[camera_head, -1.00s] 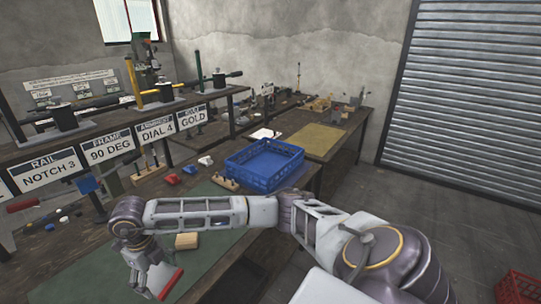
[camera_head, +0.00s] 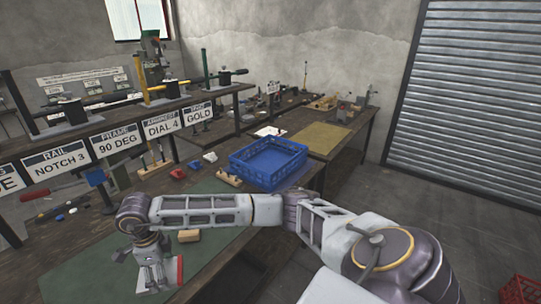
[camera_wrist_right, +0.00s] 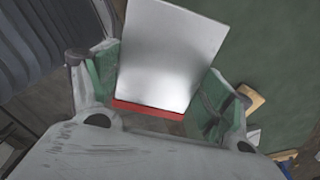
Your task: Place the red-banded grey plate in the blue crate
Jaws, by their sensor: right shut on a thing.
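My right gripper (camera_head: 158,276) hangs over the near left part of the bench in the head view. It is shut on the grey plate with a red band; the band (camera_head: 180,270) shows as a red edge beside the fingers. In the right wrist view the plate (camera_wrist_right: 160,50) stands out between the two green-padded fingers, its red band (camera_wrist_right: 147,109) close to the palm. The blue crate (camera_head: 267,162) stands on the bench, farther off and to the right of the gripper, and looks empty. My left gripper is not in view.
A wooden block (camera_head: 189,236) lies on the green mat (camera_head: 215,250) near my right forearm. Small red and blue parts and a wooden peg holder (camera_head: 228,180) stand left of the crate. A shelf with label signs (camera_head: 115,142) runs along the left.

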